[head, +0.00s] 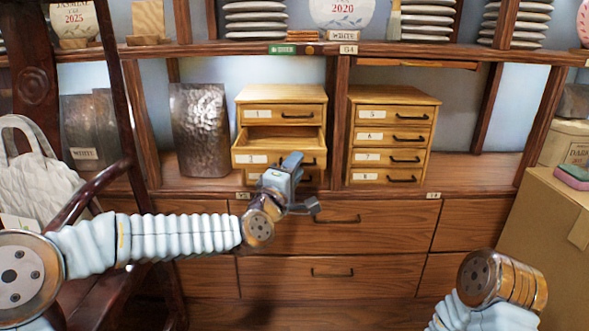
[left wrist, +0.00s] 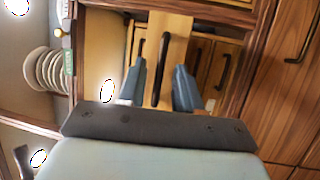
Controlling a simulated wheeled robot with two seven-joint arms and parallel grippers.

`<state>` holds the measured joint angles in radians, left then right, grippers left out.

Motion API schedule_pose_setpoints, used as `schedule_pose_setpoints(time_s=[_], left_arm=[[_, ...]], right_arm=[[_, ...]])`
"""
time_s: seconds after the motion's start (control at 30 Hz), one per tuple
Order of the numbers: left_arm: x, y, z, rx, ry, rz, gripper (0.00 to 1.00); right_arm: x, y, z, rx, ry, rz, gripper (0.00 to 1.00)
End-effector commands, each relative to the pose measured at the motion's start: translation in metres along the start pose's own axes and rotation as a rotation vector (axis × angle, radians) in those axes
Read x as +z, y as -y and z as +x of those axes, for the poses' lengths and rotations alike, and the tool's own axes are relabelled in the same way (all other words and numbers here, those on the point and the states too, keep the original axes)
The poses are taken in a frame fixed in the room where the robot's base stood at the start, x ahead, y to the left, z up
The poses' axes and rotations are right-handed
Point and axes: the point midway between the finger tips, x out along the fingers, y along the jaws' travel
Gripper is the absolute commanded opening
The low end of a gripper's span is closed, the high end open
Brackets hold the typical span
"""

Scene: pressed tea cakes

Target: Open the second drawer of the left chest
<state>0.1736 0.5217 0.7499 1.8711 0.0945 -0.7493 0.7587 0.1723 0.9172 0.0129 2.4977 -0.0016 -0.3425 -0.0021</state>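The left chest (head: 281,94) is a small light-wood chest on the shelf. Its second drawer (head: 240,156), just under the drawer labelled 1 (head: 270,115), is pulled out, and its inside shows from above. My left gripper (head: 297,180) is in front of this drawer and partly hides its front and the lower drawers. In the left wrist view my left gripper (left wrist: 160,88) has its fingers apart, one on each side of the dark handle (left wrist: 161,65) of the pulled-out drawer. I cannot tell if they touch it. My right gripper is out of view.
A second chest (head: 393,97) with drawers labelled 5 to 8 stands to the right, shut. A hammered metal canister (head: 200,130) stands to the left. Large cabinet drawers (head: 375,220) lie below the shelf, and a cardboard box (head: 545,235) is at right.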

Motion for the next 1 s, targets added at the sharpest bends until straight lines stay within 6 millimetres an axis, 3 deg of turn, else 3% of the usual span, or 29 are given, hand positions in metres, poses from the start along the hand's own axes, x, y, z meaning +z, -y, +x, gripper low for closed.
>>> schedule_pose_setpoints(time_s=[0.27, 0.37, 0.7, 0.83, 1.0], left_arm=[[0.0, 0.0, -0.006, 0.001, 0.001, 0.001, 0.34], [-0.001, 0.0, -0.02, 0.0, 0.0, 0.003, 0.34], [-0.001, 0.0, -0.102, 0.001, -0.002, 0.006, 0.34], [0.0, -0.001, -0.124, 0.0, -0.001, 0.005, 0.34], [0.0, 0.0, -0.137, 0.0, -0.001, 0.001, 0.34]], right_arm=[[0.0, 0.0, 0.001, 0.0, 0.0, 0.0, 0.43], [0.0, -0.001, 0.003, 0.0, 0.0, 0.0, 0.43], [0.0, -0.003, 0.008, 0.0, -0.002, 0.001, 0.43], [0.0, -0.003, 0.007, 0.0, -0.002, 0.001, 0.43], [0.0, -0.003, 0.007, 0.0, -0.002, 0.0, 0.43]])
